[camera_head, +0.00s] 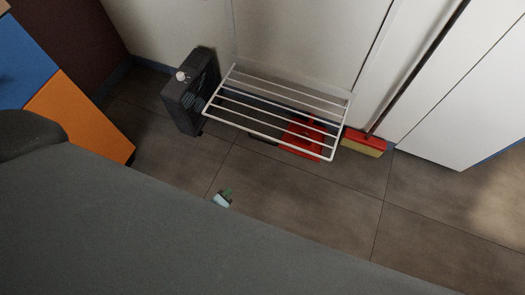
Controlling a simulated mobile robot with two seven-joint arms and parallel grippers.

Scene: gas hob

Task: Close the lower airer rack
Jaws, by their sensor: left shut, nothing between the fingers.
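The airer rack (273,134) is a white frame with several parallel bars. It is folded out from the pale wall and stands out over the floor, open. Only this one rack shows, so I cannot see an upper one. What seems to be the tip of my left gripper (222,198) shows as a small pale blue and dark piece past the edge of my grey body. It is shut and empty, below and in front of the rack in the picture, apart from it. Most of the left arm is hidden. My right gripper is not in view.
A dark heater-like box (191,95) stands at the rack's left end. A red dustpan (302,139) lies under the rack. An orange and blue panel (80,115) stands at left. The tiled floor in front is clear.

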